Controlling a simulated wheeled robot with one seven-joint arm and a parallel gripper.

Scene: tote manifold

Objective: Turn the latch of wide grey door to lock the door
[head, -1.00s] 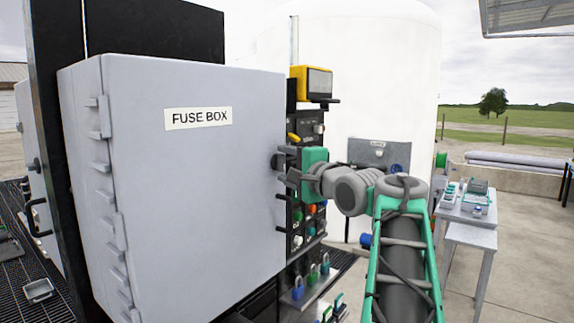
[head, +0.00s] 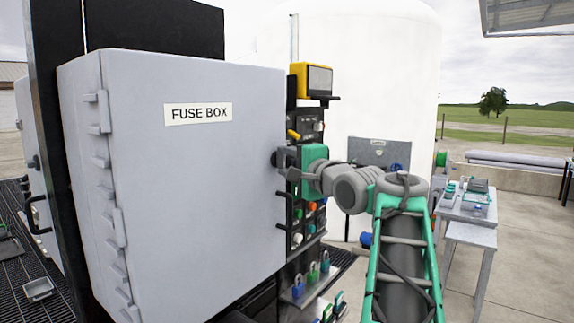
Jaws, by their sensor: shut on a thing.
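The wide grey door (head: 195,190) carries a "FUSE BOX" label and stands closed-looking on the left of the head view, with hinges along its left side. The dark latch (head: 275,159) shows at the door's right edge, small and partly covered by the gripper. My gripper (head: 284,164) is at that edge, its grey fingers shut on the latch. The exact fit of the fingers on the latch is hard to see. A black handle (head: 283,212) sits below on the same edge.
A black panel with coloured buttons (head: 312,207) and a yellow-framed box (head: 311,79) stand just behind my gripper. Several padlocks (head: 312,272) hang below. A grey table (head: 467,207) with small items is at the right. Paved floor lies open at the far right.

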